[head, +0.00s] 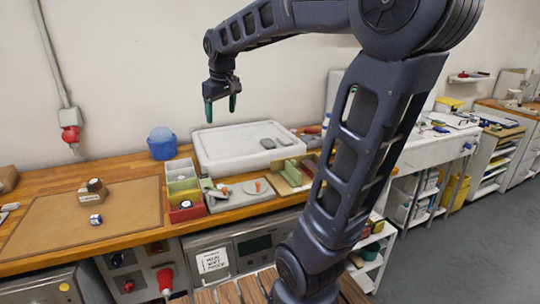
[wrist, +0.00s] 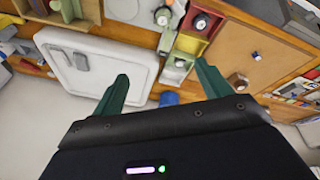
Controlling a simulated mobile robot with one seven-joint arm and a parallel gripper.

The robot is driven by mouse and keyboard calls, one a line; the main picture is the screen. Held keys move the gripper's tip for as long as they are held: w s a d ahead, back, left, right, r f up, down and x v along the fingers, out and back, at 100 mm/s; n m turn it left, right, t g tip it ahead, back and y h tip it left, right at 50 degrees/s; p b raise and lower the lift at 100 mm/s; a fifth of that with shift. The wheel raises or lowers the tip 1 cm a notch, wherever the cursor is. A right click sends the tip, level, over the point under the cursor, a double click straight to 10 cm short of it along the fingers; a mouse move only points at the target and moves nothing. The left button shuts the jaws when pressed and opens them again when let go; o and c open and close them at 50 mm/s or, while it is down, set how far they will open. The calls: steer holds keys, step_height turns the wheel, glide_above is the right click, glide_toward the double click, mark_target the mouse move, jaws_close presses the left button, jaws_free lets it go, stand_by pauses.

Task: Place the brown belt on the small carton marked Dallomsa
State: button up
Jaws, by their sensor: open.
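A small brown carton (head: 88,199) stands on the brown board on the bench at left, with a dark round roll (head: 95,184) on top. The carton also shows in the wrist view (wrist: 238,85). Its lettering is too small to read. I cannot tell which roll is the brown belt. My gripper (head: 221,106) is open and empty, high above the white tray and apart from both rolls. Its green fingers (wrist: 163,75) show in the wrist view.
The white tray (head: 222,157) holds grey items. A blue tub (head: 162,149) stands behind the divided bins. A small blue-and-white item (head: 96,219) lies near the carton on the board (head: 135,206), whose right part is clear. Another carton (head: 8,178) sits at far left.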

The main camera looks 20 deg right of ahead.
steer(key=s+d+f+m, duration=0.3)
steer(key=s+d+f, duration=0.1)
steer(key=s, duration=0.5)
steer(key=s+d+f+m+t, duration=0.1)
steer(key=s+d+f+m, duration=0.1)
steer(key=s+d+f, duration=0.3)
steer(key=s, duration=0.4)
steer(key=shift+d+f+m, duration=0.15)
steer(key=shift+f+m, duration=0.05)
steer(key=shift+m, duration=0.2)
